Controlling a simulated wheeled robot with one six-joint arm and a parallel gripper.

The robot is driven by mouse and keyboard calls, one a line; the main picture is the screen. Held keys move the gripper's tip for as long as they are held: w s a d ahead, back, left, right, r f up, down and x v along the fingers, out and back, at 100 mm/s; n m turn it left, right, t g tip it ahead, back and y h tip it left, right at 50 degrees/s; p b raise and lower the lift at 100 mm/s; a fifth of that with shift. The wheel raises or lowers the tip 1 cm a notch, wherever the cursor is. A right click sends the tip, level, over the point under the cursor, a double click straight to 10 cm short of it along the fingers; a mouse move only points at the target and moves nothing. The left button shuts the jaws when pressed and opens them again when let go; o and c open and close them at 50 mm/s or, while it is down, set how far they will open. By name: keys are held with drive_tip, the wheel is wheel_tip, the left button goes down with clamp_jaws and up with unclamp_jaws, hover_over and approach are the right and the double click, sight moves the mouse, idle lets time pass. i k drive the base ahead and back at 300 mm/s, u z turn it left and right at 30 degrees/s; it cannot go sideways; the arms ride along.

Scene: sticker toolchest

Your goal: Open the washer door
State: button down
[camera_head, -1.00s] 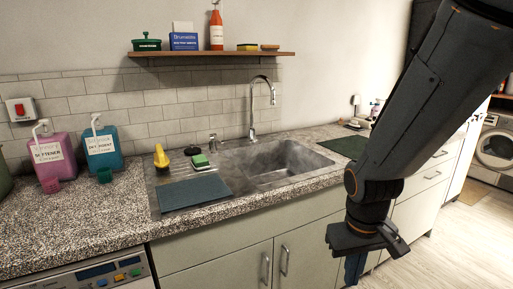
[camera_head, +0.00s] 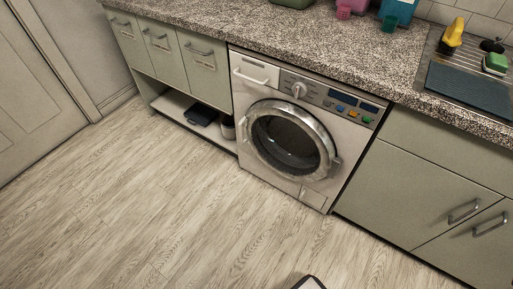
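The washer (camera_head: 262,84) is a white front-loader set under the speckled counter. Its round door (camera_head: 290,140) has a silver ring and dark glass, and looks shut flush against the front. A dial, a display and coloured buttons sit on the panel above the door.
The wooden floor (camera_head: 150,200) before the washer is clear. Left are drawers (camera_head: 165,48) over an open shelf (camera_head: 186,112) holding a dark flat item. Right are cabinets (camera_head: 425,200) with bar handles. A small dark-and-white object (camera_head: 310,283) shows at the bottom edge.

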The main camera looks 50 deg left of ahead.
sight(328, 165)
drive_tip(key=u, duration=3.25)
drive_tip(key=k, duration=0.75)
drive_tip(key=z, duration=0.85)
drive_tip(key=i, duration=0.5)
drive_tip(key=u, duration=0.05)
